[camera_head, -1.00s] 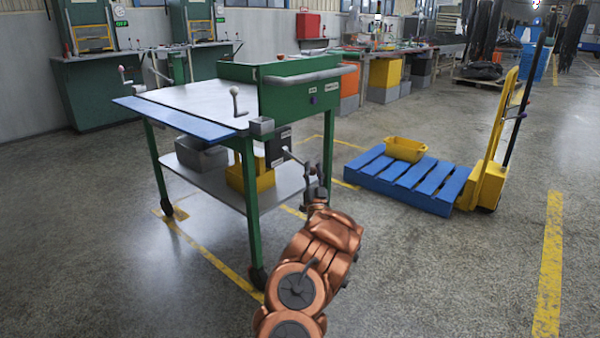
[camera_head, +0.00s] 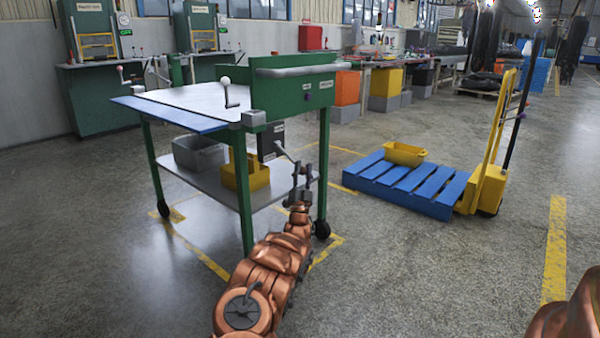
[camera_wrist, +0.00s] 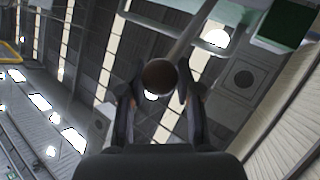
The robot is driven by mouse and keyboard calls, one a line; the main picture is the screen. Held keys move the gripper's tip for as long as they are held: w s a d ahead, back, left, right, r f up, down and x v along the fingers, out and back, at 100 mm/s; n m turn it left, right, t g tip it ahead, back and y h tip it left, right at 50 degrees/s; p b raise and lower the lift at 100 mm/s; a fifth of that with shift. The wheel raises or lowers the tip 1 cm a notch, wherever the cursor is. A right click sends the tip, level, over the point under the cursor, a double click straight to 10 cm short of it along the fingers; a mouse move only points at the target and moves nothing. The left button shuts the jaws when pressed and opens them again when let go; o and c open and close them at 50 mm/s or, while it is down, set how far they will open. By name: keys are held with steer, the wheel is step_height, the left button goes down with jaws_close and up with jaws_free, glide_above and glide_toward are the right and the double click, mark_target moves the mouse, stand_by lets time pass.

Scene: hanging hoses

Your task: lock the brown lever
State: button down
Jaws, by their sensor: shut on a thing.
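The brown lever shows in the wrist view as a round dark brown knob (camera_wrist: 160,76) on a grey rod (camera_wrist: 192,36) that runs to the upper right. My gripper (camera_wrist: 158,82) has its two dark fingers on either side of the knob, shut on it. In the head view the lever's rod (camera_head: 284,153) slants down to the right from a dark box (camera_head: 270,141) under the green table. My gripper (camera_head: 303,174) is at the rod's lower end and hides the knob there. I cannot tell whether the lever is locked.
The green wheeled table (camera_head: 290,97) carries a crank with a white knob (camera_head: 227,92). Its lower shelf (camera_head: 200,182) holds a yellow bin (camera_head: 247,174) and a grey bin (camera_head: 199,153). A blue pallet (camera_head: 405,183) on a yellow pallet truck (camera_head: 487,185) stands right. Floor between is clear.

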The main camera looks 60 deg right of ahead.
steer(key=shift+w+f, duration=0.35)
steer(key=shift+f, duration=0.15)
steer(key=c, duration=0.8)
jaws_free()
steer(key=shift+w+f, duration=0.1)
steer(key=shift+f, duration=0.05)
steer(key=shift+s+r, duration=0.2)
steer(key=shift+r, duration=0.05)
steer(key=shift+s+a, duration=0.1)
steer(key=v, duration=1.2)
steer(key=shift+r, duration=0.15)
